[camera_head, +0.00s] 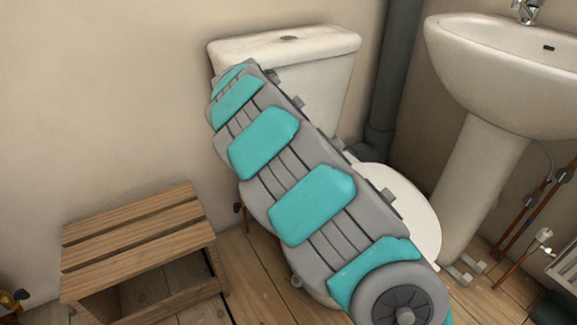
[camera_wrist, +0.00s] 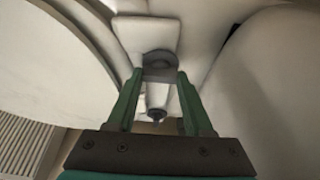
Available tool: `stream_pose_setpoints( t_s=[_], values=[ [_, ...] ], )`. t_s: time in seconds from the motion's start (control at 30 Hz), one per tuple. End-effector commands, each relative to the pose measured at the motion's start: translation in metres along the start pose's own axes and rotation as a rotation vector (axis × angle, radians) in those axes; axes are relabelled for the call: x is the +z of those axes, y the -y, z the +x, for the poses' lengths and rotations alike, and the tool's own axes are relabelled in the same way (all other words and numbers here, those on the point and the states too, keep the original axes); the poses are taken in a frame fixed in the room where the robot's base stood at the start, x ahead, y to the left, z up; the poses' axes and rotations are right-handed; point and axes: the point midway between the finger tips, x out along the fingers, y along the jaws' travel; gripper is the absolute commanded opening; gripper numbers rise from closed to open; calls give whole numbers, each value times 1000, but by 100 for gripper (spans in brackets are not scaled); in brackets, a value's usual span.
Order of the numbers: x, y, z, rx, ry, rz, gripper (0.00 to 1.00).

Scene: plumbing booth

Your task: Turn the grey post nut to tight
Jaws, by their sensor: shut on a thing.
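The grey post nut (camera_wrist: 160,70) shows in the wrist view as a dark grey ring around a pale post (camera_wrist: 157,98) under the white ceramic. My gripper (camera_wrist: 160,76) has its two green fingers on either side of the nut, shut on it. The post runs on between the fingers towards the wrist, with a small dark tip at its end. In the head view my arm covers this spot, so the nut and the gripper are hidden there.
The toilet (camera_head: 330,90) stands behind my arm, its white lid (camera_head: 408,205) showing at the right. A wooden stool (camera_head: 140,240) stands at the left. A pedestal basin (camera_head: 490,70) and copper pipes (camera_head: 522,220) are at the right. A dark soil pipe (camera_head: 395,70) runs up the corner.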

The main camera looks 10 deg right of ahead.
Motion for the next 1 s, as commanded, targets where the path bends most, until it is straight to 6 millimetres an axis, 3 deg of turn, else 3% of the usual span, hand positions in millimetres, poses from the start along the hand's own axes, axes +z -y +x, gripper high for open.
stream_pose_setpoints(
  t_s=[0.1, 0.13, 0.4, 0.73, 0.93, 1.0],
  values=[
    [0, 0, 0, 0, 0, 0, 0],
    [0, 0, 0, 0, 0, 0, 52],
    [0, 0, 0, 0, 0, -1, 82],
    [0, 1, -4, -2, 0, -1, 82],
    [0, 1, -33, -3, 0, -1, 82],
    [17, 0, -38, 0, 0, -5, 82]
  ],
)
